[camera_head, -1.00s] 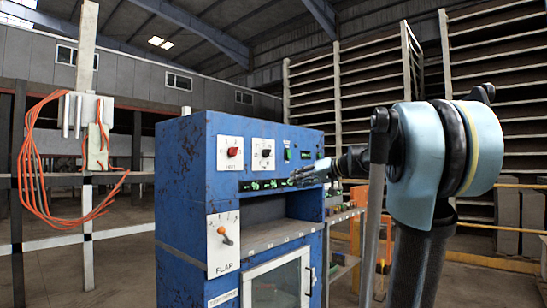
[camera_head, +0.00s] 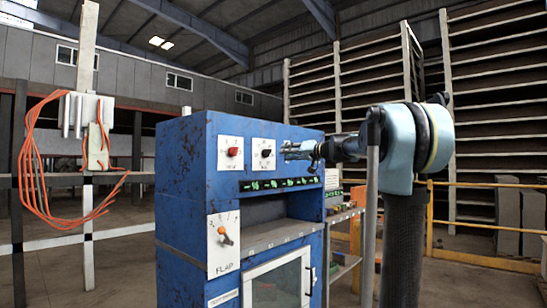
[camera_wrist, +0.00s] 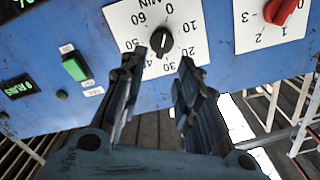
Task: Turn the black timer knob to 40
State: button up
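The black timer knob (camera_head: 266,152) sits on a white dial plate (camera_head: 263,143) at the top of the blue panel. In the wrist view the knob (camera_wrist: 161,42) shows inside the ring of minute numbers, with a pale line on it. I cannot surely tell which number it points to. My gripper (camera_head: 288,150) is just right of the dial in the head view. In the wrist view my gripper (camera_wrist: 162,62) is open and empty, one finger on each side just below the knob in the picture. The knob appears untouched, and the finger nearer the 40 and 50 marks partly covers the plate.
A red knob (camera_head: 232,152) on its own plate sits beside the timer. A green button (camera_wrist: 75,67) is near the left finger in the wrist view. A shelf rack (camera_head: 341,235) stands right of the cabinet.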

aim_at(268, 153)
jog(key=x, duration=0.9)
grip_shut()
